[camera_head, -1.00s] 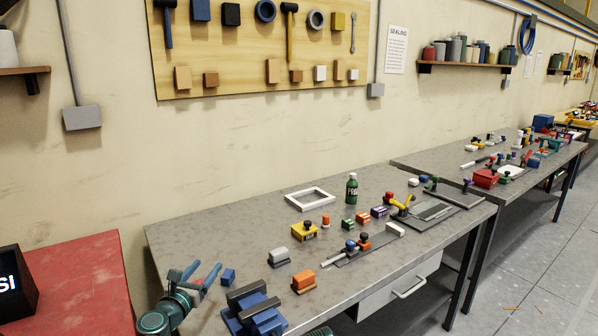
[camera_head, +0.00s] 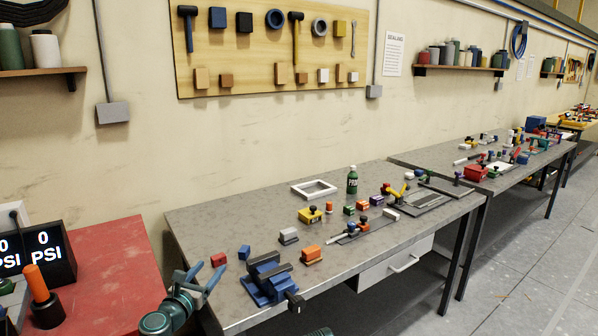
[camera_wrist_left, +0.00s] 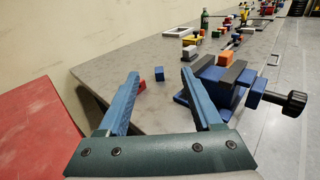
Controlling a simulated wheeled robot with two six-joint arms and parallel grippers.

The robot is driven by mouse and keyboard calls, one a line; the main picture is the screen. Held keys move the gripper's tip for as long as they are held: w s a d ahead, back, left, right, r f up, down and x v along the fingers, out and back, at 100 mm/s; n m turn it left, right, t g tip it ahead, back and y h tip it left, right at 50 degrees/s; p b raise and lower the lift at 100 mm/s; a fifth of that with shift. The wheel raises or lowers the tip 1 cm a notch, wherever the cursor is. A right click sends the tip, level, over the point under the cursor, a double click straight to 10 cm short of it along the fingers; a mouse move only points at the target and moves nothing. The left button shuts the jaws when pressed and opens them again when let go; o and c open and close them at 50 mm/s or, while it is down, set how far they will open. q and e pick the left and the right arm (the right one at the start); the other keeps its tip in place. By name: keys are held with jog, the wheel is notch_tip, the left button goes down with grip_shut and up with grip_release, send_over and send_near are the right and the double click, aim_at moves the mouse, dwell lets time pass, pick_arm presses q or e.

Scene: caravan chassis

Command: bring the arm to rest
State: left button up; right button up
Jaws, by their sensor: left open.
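My left gripper (camera_head: 204,272) is open and empty. In the head view it is low at the left, in front of the near bench's left end. A red block (camera_head: 218,259) and a blue block (camera_head: 244,252) lie on the bench just beyond its fingers. In the left wrist view the gripper (camera_wrist_left: 160,76) has its fingers spread wide. The blue block (camera_wrist_left: 159,73) shows between the fingers, farther off, and the red block (camera_wrist_left: 142,86) is partly hidden by the left finger. My right gripper is out of view.
A blue vise (camera_head: 268,284) stands on the grey bench (camera_head: 200,225), close to the right of my left gripper. A red-topped table (camera_head: 110,265) with a PSI display (camera_head: 45,252) is at the left. Several small parts cover the bench's middle.

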pick_arm(q)
jog(key=s+d+f+m+g+h+b, duration=0.25)
jog(key=s+d+f+m+g, duration=0.2)
jog(key=d+f+m, duration=0.5)
jog(key=s+d+f+m+g+h+b, duration=0.2)
jog(key=s+d+f+m+g+b, duration=0.15)
jog(key=d+f+m+g, duration=0.45)
jog(key=s+d+f+m+g+y+b, duration=0.1)
jog(key=s+f+m+g+y+b, duration=0.35)
jog(key=s+f+m+y, duration=0.8)
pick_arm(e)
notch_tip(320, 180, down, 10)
pick_arm(q)
jog(key=s+r+m+h+p, duration=0.3)
jog(key=r+m+p, duration=0.3)
jog(key=r+p, duration=0.9)
jog(key=shift+s+a+m+p, duration=0.15)
jog(key=shift+m+p, duration=0.25)
jog(key=shift+p, duration=0.3)
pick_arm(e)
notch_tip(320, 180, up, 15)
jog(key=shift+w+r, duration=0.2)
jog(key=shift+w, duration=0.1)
